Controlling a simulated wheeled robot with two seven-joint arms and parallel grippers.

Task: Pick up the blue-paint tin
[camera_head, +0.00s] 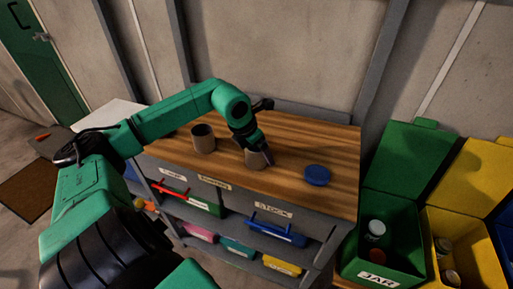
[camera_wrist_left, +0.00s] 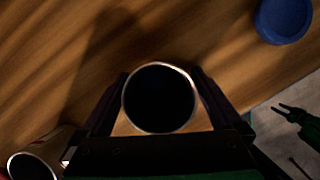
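A greyish-brown tin (camera_head: 255,159) stands on the wooden bench top with my left gripper (camera_head: 257,146) at it. In the left wrist view this tin (camera_wrist_left: 160,98) is upright with a round rim and a dark inside. My left gripper's fingers lie on either side of it, very close to its wall; I cannot tell whether they press on it. A second similar tin (camera_head: 203,139) stands to the left; it also shows in the wrist view (camera_wrist_left: 32,166). Neither tin shows a readable paint colour. My right gripper (camera_wrist_left: 279,110) shows small in the wrist view, fingers apart and empty.
A round blue thing (camera_head: 317,175) lies on the bench top (camera_head: 298,141) to the right, apart from the tins. Labelled shelves with coloured items sit below. A green bin (camera_head: 378,268) and a yellow bin (camera_head: 482,255) stand to the right.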

